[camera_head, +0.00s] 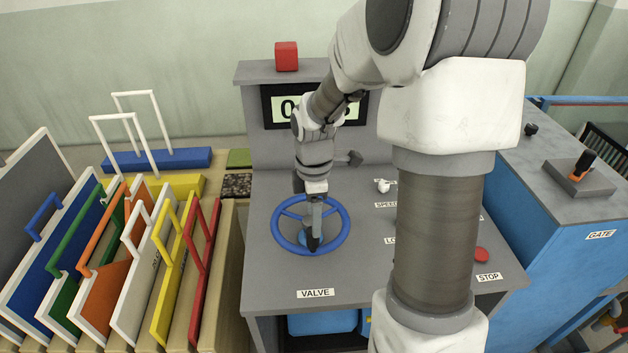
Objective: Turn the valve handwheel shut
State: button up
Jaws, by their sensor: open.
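The valve handwheel (279,242) is a blue ring with spokes and a central hub. It lies flat on the grey console top, behind the VALVE label (315,294). My gripper (313,240) points down over the middle of the wheel, close to the hub, and hides part of the hub and spokes. Its fingers look narrow from this angle. It holds nothing that I can see. I cannot tell whether the fingertips touch the wheel.
A display panel (284,108) stands behind the wheel, with a red block (286,56) on top. A white knob (383,185) and a red STOP button (482,254) are to the right. Coloured framed panels (201,260) stand at left. A blue cabinet (560,225) with a GATE lever (582,165) is at right.

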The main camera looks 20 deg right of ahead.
notch_tip(320, 180, up, 11)
jog(key=shift+f, duration=0.1)
dwell(0.5)
